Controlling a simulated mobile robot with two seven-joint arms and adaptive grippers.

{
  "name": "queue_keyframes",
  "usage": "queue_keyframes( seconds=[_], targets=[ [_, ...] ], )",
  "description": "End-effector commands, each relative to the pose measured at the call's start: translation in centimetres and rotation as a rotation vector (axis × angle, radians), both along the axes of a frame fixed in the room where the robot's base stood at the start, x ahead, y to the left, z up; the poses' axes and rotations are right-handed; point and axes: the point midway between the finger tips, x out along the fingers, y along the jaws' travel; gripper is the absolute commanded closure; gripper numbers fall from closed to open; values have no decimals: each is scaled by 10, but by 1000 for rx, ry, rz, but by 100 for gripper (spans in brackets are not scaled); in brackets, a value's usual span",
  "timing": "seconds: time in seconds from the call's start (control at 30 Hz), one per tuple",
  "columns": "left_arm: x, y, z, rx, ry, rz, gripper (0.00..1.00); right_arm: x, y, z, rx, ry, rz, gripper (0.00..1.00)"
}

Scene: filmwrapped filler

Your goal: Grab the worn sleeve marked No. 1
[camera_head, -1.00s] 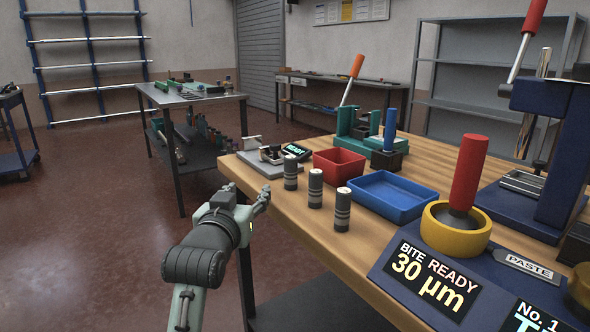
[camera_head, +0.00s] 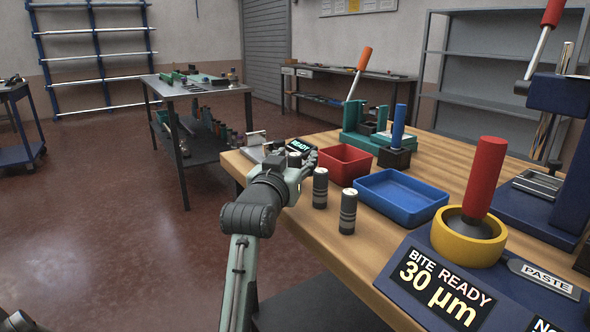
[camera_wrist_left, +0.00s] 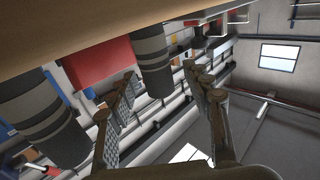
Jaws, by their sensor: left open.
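Two dark cylindrical sleeves with pale bands stand upright near the bench's left edge: one (camera_head: 320,187) beside my left gripper, one (camera_head: 347,211) nearer the camera. A third sleeve is hidden behind the gripper in the head view. My left gripper (camera_head: 301,168) is open at the bench edge. In the left wrist view, which looks upside down, its fingers (camera_wrist_left: 162,78) are apart, with a banded sleeve (camera_wrist_left: 152,62) ahead in the gap, not clasped. Another sleeve (camera_wrist_left: 40,115) is large at the left, outside the fingers. I cannot read a number on any sleeve. My right gripper is not in view.
A red bin (camera_head: 343,166) and blue tray (camera_head: 401,198) lie just beyond the sleeves. A small "READY" display (camera_head: 300,146) is beside the gripper. A yellow bowl (camera_head: 468,240) with a red-handled tool and a "30 µm" panel (camera_head: 440,290) are at the right.

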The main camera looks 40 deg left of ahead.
Motion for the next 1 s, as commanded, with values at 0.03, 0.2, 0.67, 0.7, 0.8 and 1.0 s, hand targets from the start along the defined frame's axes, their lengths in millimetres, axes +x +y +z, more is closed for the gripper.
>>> queue_keyframes(
  seconds=[0.03, 0.2, 0.67, 0.7, 0.8, 1.0],
  targets=[
    [1, 0, 0, 0, 0, 0, 50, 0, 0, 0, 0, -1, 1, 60],
    [0, 0, 0, 0, 0, 0, 51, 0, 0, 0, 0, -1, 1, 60],
    [0, 0, 0, -1, 0, 0, 100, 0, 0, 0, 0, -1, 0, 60],
    [0, 0, 0, -1, -1, 0, 100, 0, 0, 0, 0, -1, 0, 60],
    [0, 0, 0, -1, 0, 0, 100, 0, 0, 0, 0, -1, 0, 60],
    [0, 0, 7, 0, -4, 0, 100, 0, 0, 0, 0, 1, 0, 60]
  ],
)
